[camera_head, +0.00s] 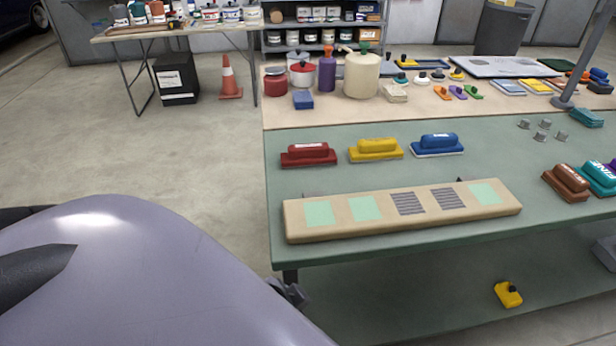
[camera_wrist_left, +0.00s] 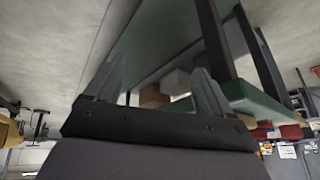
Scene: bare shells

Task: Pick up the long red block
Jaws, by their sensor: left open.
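My right gripper is not in view.
A long beige board (camera_head: 340,228) with green and dark striped patches lies in front of the blocks. A brown block (camera_head: 567,184) and teal blocks stand at the right edge. Jars and cans, including a cream canister (camera_head: 361,75), stand behind. Open floor lies left of the table.

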